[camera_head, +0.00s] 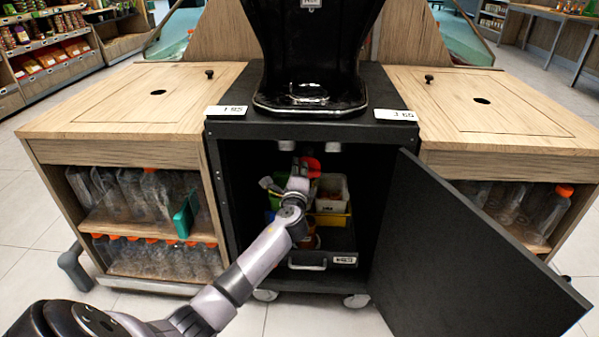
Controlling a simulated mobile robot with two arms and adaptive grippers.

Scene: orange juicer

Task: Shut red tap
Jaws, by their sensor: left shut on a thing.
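A red tap (311,166) shows inside the upper part of the open black cabinet (222,122), below the black juicer (305,45). My left arm reaches into the cabinet from the lower left. My left gripper (303,172) is at the red tap and shut on it. The gripper and wrist cover part of the tap, so its exact angle is hard to tell. My right gripper is not in view.
The black cabinet door (465,255) stands wide open to the right. A drawer (308,262) with bins sits below the tap. Wooden side cabinets hold bottles (150,200) left and right. A teal object (185,216) hangs at the left shelf.

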